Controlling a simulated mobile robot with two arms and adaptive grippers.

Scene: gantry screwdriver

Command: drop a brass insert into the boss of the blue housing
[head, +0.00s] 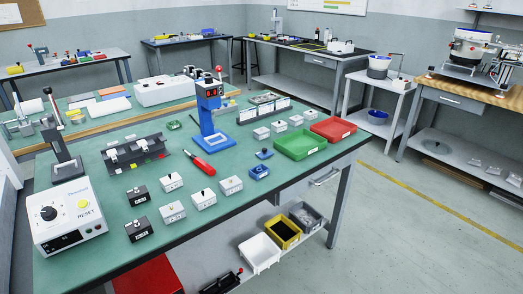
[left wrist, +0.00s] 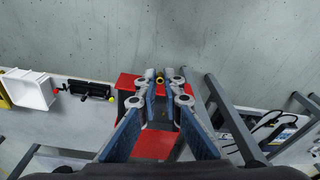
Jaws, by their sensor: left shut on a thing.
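A small blue housing (head: 260,172) sits on the green bench top near its front edge, at the right end of a row of white and black housings; its boss is too small to make out. In the left wrist view my left gripper (left wrist: 160,77) has its fingers close together on a small brass-coloured piece (left wrist: 160,76), which looks like the brass insert. That gripper is above a red surface and shows no housing near it. Neither gripper appears in the head view. My right gripper is in no frame.
Bins, including a white one (head: 259,252), sit on the lower shelf.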

